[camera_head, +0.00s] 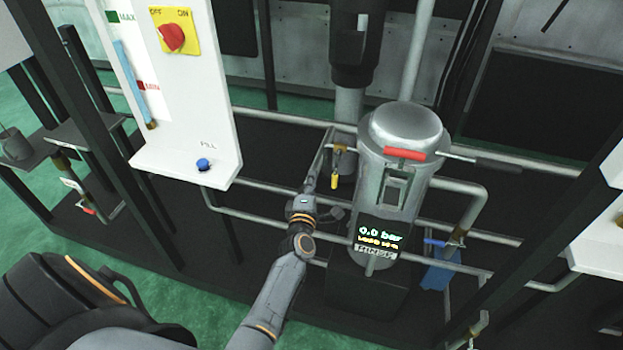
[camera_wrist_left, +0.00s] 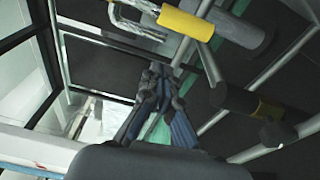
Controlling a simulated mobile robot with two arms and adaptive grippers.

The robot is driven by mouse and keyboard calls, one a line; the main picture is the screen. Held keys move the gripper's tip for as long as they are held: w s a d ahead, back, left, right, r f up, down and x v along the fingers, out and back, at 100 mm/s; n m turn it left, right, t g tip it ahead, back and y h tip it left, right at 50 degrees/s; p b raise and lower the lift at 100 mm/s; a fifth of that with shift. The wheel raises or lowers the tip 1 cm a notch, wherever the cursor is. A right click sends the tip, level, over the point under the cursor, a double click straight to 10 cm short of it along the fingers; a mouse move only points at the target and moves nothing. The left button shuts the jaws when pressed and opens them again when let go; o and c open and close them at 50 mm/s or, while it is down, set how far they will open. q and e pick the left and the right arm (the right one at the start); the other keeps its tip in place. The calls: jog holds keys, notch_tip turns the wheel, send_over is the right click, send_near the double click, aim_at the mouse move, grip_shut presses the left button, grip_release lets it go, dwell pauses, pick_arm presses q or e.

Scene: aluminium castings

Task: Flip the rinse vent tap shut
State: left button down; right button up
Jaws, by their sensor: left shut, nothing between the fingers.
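A small tap with a yellow handle (camera_head: 335,181) hangs beside the silver vessel (camera_head: 405,185); its handle points down. I take it for the rinse vent tap, but I can read no label on it. A yellow sleeve (camera_wrist_left: 187,22), likely this handle, shows large in the left wrist view, above the fingertips. My left gripper (camera_head: 323,158) is shut and empty, just left of the yellow handle in the head view. In the left wrist view its fingers (camera_wrist_left: 158,72) are together, with a visible gap to the yellow sleeve. My right gripper is not in view.
The vessel has a red-gripped lever (camera_head: 405,154) on top and a display (camera_head: 380,236) reading 0.0 bar. A blue-handled tap (camera_head: 436,243) sits at its lower right. A white panel (camera_head: 180,110) with a red switch stands left. Pipes cross around the vessel.

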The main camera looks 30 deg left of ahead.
pick_arm(q)
jog(key=shift+p+v, duration=0.95)
jog(key=shift+v, duration=4.05)
jog(key=s+d+f+m+g+h, duration=0.2)
jog(key=s+d+f+m, duration=0.25)
jog(key=f, duration=0.55)
jog(key=s+d+f+m+g+h, duration=0.3)
jog(key=s+f+m, duration=0.25)
jog(key=f, duration=0.35)
jog(key=s+d+f+m+g+h, duration=0.25)
jog(key=s+f+m, duration=0.25)
jog(key=f, duration=0.5)
jog(key=s+a+f+m+g, duration=0.1)
jog(key=s+f+m+g, duration=0.1)
jog(key=s, duration=0.7)
jog(key=s+a+f+m+g, duration=0.1)
jog(key=s+f+m+g, duration=0.2)
jog(key=s, duration=0.7)
jog(key=s+a+f+m+g+y, duration=0.1)
jog(key=s+a+f+m+g, duration=0.1)
jog(key=s+f+m, duration=0.3)
jog(key=s+f+g, duration=0.1)
jog(key=s+f, duration=0.2)
jog(key=s, duration=0.2)
jog(key=shift+f, duration=0.35)
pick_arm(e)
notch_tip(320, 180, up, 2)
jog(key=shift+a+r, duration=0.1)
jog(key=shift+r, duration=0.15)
